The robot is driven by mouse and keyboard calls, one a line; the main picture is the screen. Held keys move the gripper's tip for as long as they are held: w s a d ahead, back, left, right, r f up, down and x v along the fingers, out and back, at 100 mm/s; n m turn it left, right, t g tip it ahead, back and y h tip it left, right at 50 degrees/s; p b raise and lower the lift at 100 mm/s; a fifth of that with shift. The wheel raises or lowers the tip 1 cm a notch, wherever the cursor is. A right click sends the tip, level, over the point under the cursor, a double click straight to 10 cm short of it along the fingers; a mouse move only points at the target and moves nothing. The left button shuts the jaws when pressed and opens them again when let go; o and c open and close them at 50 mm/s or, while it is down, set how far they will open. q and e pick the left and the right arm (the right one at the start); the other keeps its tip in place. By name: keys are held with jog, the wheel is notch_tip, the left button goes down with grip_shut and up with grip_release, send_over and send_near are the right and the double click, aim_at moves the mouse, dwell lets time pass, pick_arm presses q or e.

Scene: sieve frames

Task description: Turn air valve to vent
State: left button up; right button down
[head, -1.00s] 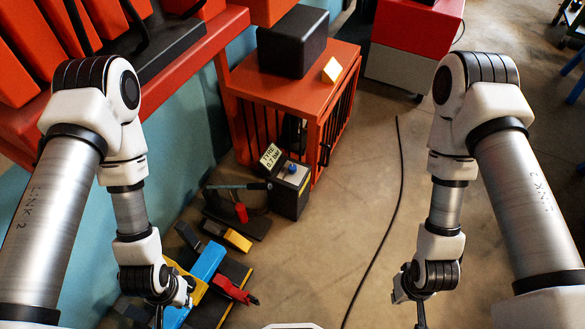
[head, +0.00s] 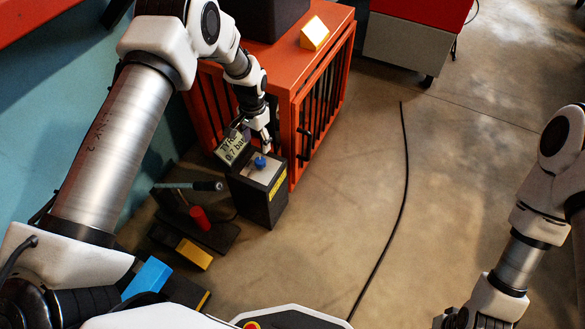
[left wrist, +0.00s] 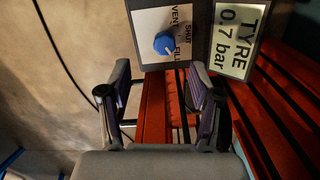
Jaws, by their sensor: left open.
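The air valve is a blue knob (head: 260,162) on the pale top plate of a dark box (head: 262,202) that stands on the floor. In the left wrist view the knob (left wrist: 164,43) sits beside the words VENT, SHUT and FILL; which one it points to is not clear. A sign (left wrist: 236,42) reading TYRE 0.7 bar stands beside the plate. My left gripper (head: 266,143) is open, just behind and above the knob, with nothing between its fingers. My right gripper (head: 452,319) is partly cut off at the bottom edge; its fingers are not clear.
An orange barred cabinet (head: 299,120) stands close behind the box, with a yellow-and-white block (head: 314,34) on top. A pump with a red part (head: 199,217) and a yellow block (head: 194,254) lie to the left. A black cable (head: 402,190) crosses the otherwise clear floor at right.

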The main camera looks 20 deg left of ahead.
aim_at(260, 161)
pick_arm(q)
jog(key=f+b, duration=0.1)
jog(key=w+f, duration=0.1)
jog(key=f, duration=0.1)
jog(key=shift+w+b, duration=0.15)
jog(key=shift+b, duration=0.2)
jog(key=shift+a+f+t+b, duration=0.1)
jog(key=shift+a+t+b, duration=0.15)
jog(key=shift+b, duration=0.2)
notch_tip(260, 161, down, 8)
jog(key=b, duration=0.2)
jog(key=shift+r+b, duration=0.25)
jog(key=shift+b, duration=0.05)
pick_arm(e)
notch_tip(260, 161, down, 8)
jog(key=shift+r, duration=0.2)
jog(key=shift+s, duration=0.1)
pick_arm(q)
jog(key=c, duration=1.1)
